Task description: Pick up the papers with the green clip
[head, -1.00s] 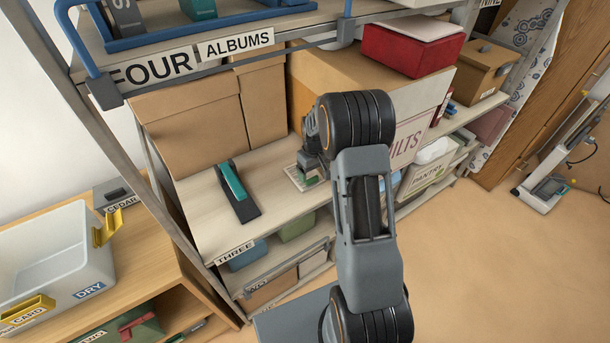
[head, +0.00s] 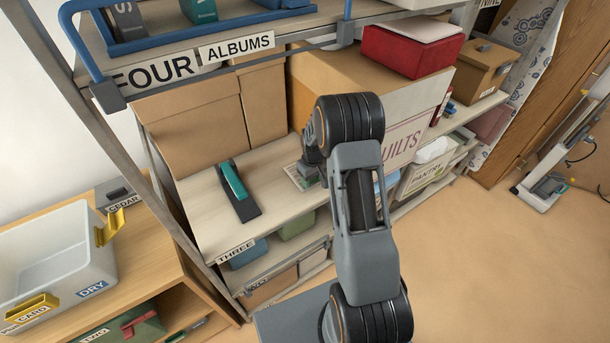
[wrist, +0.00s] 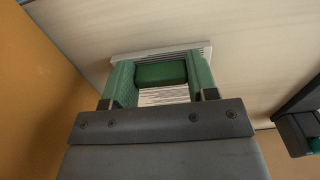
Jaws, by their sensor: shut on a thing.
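The papers (head: 294,174) lie on the shelf labelled THREE, mostly hidden by my arm in the head view. In the wrist view the white printed papers (wrist: 165,96) show with the green clip (wrist: 160,73) on top of them. My gripper (wrist: 160,78) has one green-padded finger on each side of the clip and is shut on it. In the head view my gripper (head: 308,174) is low over the shelf, and the clip is hidden there. The papers appear to be at the shelf surface; I cannot tell whether they touch it.
A dark stapler-like thing with a teal top (head: 237,188) lies to the left on the same shelf (head: 200,208). Brown cardboard boxes (head: 190,122) and the QUILTS box (head: 405,140) stand behind and to the right. The upper shelf labelled FOUR (head: 225,48) overhangs at the back.

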